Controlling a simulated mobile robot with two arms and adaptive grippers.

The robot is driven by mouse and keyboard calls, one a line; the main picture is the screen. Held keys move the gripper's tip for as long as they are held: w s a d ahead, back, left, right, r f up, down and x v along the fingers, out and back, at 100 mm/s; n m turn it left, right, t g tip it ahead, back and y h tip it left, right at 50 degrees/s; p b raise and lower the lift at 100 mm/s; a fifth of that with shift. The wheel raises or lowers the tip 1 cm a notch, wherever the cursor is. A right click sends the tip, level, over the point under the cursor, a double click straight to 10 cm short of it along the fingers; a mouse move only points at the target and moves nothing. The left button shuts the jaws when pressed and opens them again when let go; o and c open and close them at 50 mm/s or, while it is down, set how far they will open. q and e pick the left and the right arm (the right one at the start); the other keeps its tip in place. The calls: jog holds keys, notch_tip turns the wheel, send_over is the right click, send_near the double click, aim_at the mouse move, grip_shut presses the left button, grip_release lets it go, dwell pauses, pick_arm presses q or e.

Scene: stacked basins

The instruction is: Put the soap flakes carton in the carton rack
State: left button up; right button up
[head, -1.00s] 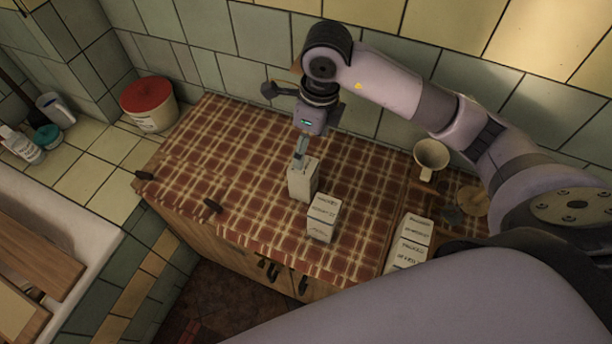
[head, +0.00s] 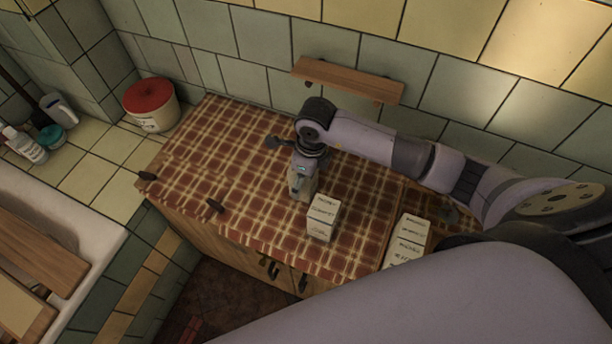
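A second white carton (head: 323,218) with dark print stands just in front and to the right, apart from the gripper. The print is too small to tell which is the soap flakes carton. No rack shows clearly. My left gripper is not in view.
A red-lidded tub (head: 151,104) stands at the back left. A wooden wall shelf (head: 348,80) is behind my arm. My arm covers much of the right side.

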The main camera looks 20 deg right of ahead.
jog(key=shift+c, duration=0.4)
jog(key=c, duration=1.5)
jog(key=shift+r, duration=0.15)
notch_tip(320, 180, up, 20)
jog(key=b, duration=0.1)
jog(key=shift+b, duration=0.3)
